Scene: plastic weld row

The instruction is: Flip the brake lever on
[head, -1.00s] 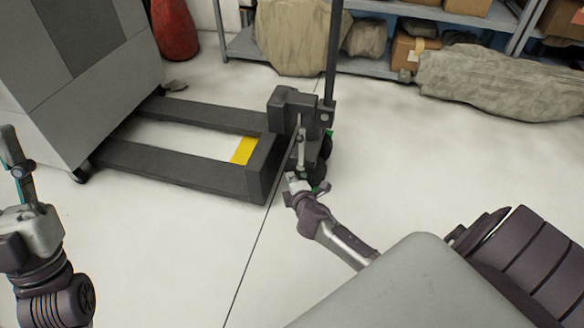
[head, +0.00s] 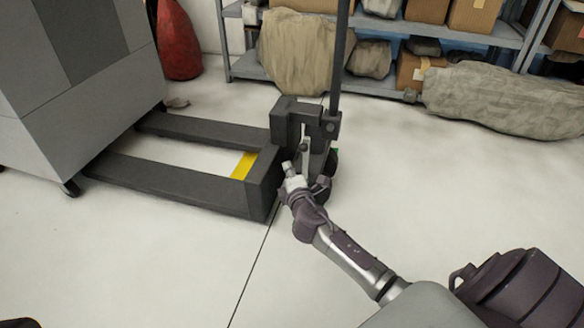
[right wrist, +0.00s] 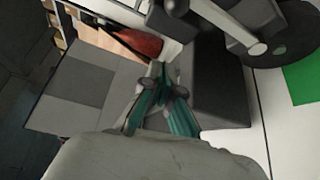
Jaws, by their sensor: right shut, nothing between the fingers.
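A dark grey pallet jack (head: 262,185) stands on the floor, its forks pointing left and its handle upright. A pale grey lever (head: 305,148) shows low on its upright end. A grey rod with a rounded end (right wrist: 235,30) shows beside a dark wheel in the right wrist view. I cannot tell for sure which part is the brake lever. My right gripper (head: 289,167) is shut and empty, just left of the pale lever; contact cannot be told. Its fingertips (right wrist: 158,72) meet in the right wrist view. My left gripper is out of view.
A grey cabinet (head: 75,75) stands over the fork ends at left, with a red object (head: 178,40) behind it. Shelves (head: 480,35) and covered bundles (head: 505,98) line the back. A green patch (right wrist: 302,82) lies near the wheel. The front floor is clear.

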